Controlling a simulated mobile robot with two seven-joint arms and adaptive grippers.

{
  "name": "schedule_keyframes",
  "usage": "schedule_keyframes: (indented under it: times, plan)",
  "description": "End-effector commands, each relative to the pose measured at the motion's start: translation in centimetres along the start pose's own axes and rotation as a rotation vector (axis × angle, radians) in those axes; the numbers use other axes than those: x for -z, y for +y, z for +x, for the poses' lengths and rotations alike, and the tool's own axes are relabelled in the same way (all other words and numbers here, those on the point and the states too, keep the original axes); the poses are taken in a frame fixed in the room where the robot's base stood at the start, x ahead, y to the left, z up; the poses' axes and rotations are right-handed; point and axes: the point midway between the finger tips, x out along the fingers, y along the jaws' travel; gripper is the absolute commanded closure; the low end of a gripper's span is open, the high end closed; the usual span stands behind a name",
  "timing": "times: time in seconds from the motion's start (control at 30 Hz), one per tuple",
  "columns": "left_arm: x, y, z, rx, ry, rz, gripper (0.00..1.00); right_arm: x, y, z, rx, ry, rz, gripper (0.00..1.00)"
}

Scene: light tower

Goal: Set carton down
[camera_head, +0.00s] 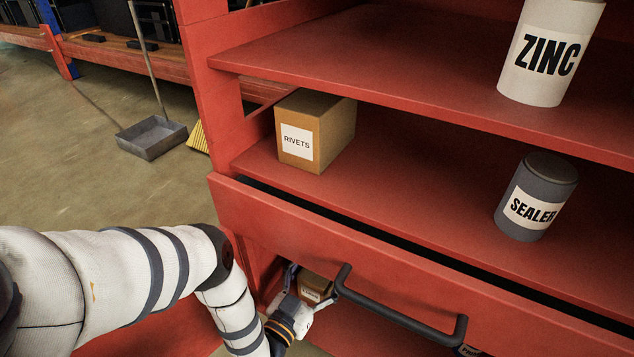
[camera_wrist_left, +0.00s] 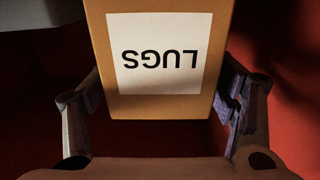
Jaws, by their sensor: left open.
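A small brown carton with a white LUGS label (camera_wrist_left: 160,55) fills the upper middle of the left wrist view, its label upside down. In the head view the carton (camera_head: 317,286) shows small in the low space under the red drawer front. My left gripper (camera_head: 311,281) reaches in there from the lower left. Its fingers stand open on either side of the carton in the wrist view, with narrow dark gaps beside it. The carton's underside is hidden, so I cannot tell exactly what it rests on. My right gripper is out of view.
A black bar handle (camera_head: 400,312) juts from the red drawer front (camera_head: 290,232) just right of my gripper. Above, a RIVETS carton (camera_head: 318,130) and a SEALER can (camera_head: 537,196) stand on one shelf, a ZINC can (camera_head: 550,50) higher. A dustpan (camera_head: 152,137) lies on the floor left.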

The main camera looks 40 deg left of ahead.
Motion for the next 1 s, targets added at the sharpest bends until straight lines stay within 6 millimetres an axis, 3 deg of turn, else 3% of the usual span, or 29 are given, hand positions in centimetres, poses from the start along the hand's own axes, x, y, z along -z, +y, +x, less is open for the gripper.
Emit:
schedule_keyframes:
  times: [0.07,0.3,0.5,0.63,1.0]
  plan:
    - [1.7,-0.1,-0.1,0.001,0.002,-0.002,0.22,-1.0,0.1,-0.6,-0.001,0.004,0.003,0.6]
    - [1.3,0.0,-7.2,-0.002,0.001,-0.002,0.22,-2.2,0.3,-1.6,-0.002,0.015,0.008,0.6]
    - [1.1,0.0,-11.1,0.0,0.003,-0.002,0.22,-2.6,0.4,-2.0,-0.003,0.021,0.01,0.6]
    - [1.1,0.0,-12.0,0.0,0.004,-0.002,0.22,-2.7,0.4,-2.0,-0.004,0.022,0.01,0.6]
    - [1.0,0.0,-12.0,0.0,0.004,-0.002,0.22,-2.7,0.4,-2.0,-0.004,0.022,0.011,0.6]
